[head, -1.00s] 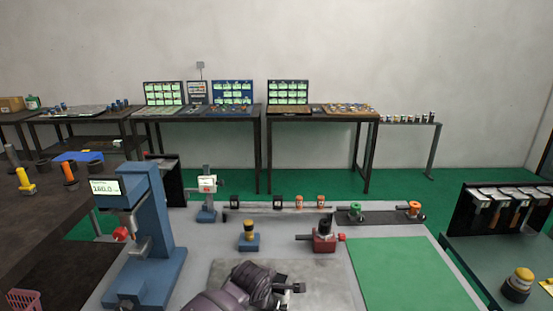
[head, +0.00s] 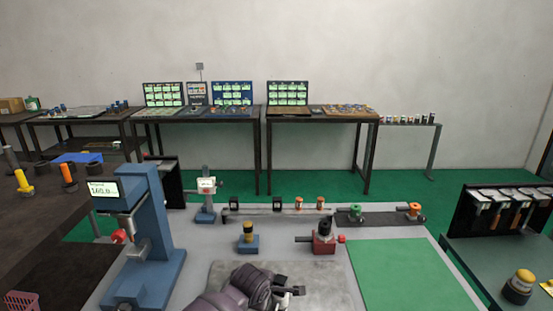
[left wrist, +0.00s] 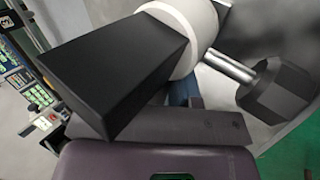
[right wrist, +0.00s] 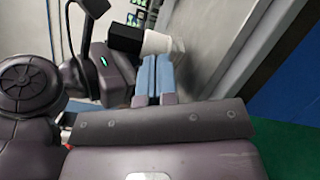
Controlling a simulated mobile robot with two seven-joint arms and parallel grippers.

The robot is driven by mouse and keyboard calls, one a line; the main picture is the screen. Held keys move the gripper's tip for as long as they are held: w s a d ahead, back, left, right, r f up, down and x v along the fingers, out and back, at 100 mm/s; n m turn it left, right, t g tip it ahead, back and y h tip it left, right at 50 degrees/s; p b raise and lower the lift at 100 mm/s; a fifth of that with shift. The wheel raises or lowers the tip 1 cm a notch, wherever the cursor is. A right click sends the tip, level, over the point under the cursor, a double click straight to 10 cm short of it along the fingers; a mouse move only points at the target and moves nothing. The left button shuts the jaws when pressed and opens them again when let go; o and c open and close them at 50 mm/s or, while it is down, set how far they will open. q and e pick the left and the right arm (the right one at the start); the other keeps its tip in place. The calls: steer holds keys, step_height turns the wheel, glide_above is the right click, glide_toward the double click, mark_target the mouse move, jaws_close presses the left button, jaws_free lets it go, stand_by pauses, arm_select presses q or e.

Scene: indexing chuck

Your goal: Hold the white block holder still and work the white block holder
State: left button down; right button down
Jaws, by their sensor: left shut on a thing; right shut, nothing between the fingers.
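In the left wrist view the white block holder has a white round body (left wrist: 188,28), a long black block on one side and a silver shaft with a black faceted knob (left wrist: 275,90) on the other. My left gripper (left wrist: 184,90) is shut on it; its blue fingers are mostly hidden behind the black block. In the right wrist view the white body (right wrist: 158,42) and black block show at the top. My right gripper (right wrist: 158,75) has its blue fingers closed together, empty, just below the white body; contact cannot be told. In the head view my purple arm parts largely hide the holder.
A blue press-like stand with a display (head: 148,240) stands at left. A red fixture (head: 323,240) and a blue block with a yellow-and-black piece (head: 248,240) lie beyond my arms. A green mat (head: 410,275) is clear at right.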

steer(key=shift+v, duration=2.65)
steer(key=shift+w+a+r, duration=0.1)
steer(key=shift+w+r, duration=0.35)
steer(key=shift+w, duration=0.75)
steer(key=shift+w+r, duration=0.35)
steer(key=shift+w, duration=0.75)
steer(key=shift+w+r, duration=0.35)
steer(key=shift+w, duration=0.75)
steer(key=shift+w, duration=0.1)
steer(key=shift+d+f, duration=0.25)
steer(key=shift+f, duration=0.05)
steer(key=shift+s+d+f, duration=0.2)
steer(key=shift+d+f, duration=0.1)
steer(key=shift+f, duration=0.05)
steer(key=shift+s+d+f, duration=0.15)
steer(key=shift+d+f, duration=0.05)
steer(key=shift+f, duration=0.35)
